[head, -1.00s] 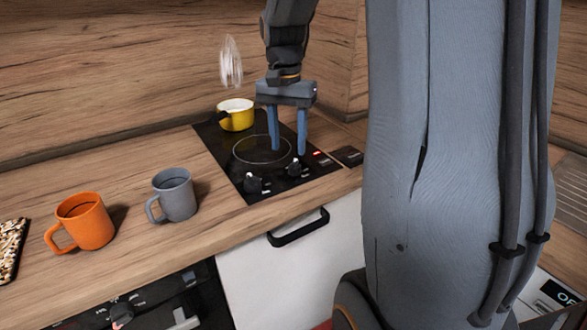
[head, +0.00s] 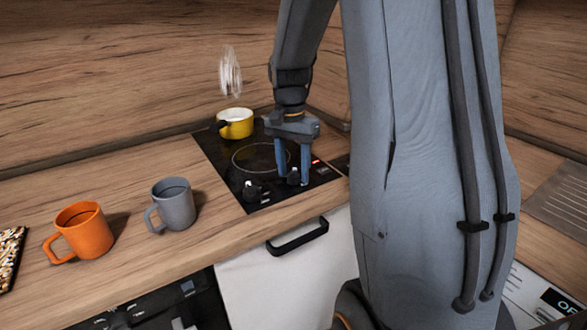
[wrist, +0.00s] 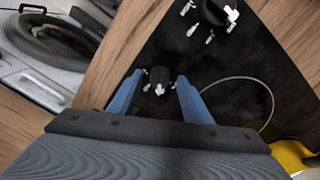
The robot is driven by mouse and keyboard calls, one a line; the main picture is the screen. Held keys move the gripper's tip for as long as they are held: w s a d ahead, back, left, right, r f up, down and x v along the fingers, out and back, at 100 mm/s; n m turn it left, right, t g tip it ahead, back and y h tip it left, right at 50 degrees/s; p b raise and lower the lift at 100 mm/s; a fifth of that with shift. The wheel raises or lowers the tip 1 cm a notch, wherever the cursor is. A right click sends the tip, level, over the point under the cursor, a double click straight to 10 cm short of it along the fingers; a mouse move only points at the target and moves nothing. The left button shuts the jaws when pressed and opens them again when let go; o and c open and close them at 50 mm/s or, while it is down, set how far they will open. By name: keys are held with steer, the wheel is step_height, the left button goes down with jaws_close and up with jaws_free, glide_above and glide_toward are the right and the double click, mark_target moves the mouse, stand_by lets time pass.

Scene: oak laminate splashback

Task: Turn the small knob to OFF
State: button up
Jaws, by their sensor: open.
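The small knob (head: 294,176) is black with a white pointer and sits at the right of the black cooktop's (head: 213,149) front edge. My gripper (head: 293,178) is lowered there, its two blue fingers open. In the wrist view my gripper (wrist: 158,90) has one finger on each side of the small knob (wrist: 160,76), with gaps showing between fingers and knob. Its white pointer faces toward my gripper's palm. A larger knob (head: 252,190) stands to the left; it also shows in the wrist view (wrist: 214,12). Lettering around the knobs is too small to read.
A yellow pot (head: 236,129) stands at the back of the cooktop, with pale steam above it. A red light (head: 316,161) glows near the small knob. A grey mug (head: 174,207) and an orange mug (head: 84,232) stand on the counter to the left.

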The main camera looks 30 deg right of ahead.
steer(key=shift+c, duration=0.4)
steer(key=c, duration=1)
steer(key=shift+o, duration=0.2)
steer(key=shift+n+p, duration=0.3)
steer(key=n+p, duration=0.3)
steer(key=shift+r+n, duration=0.1)
steer(key=shift+n, duration=0.2)
steer(key=n+p, duration=0.3)
steer(key=n, duration=0.2)
steer(key=shift+a+n, duration=0.1)
steer(key=shift+n, duration=0.2)
steer(key=o, duration=1)
steer(key=shift+t, duration=0.3)
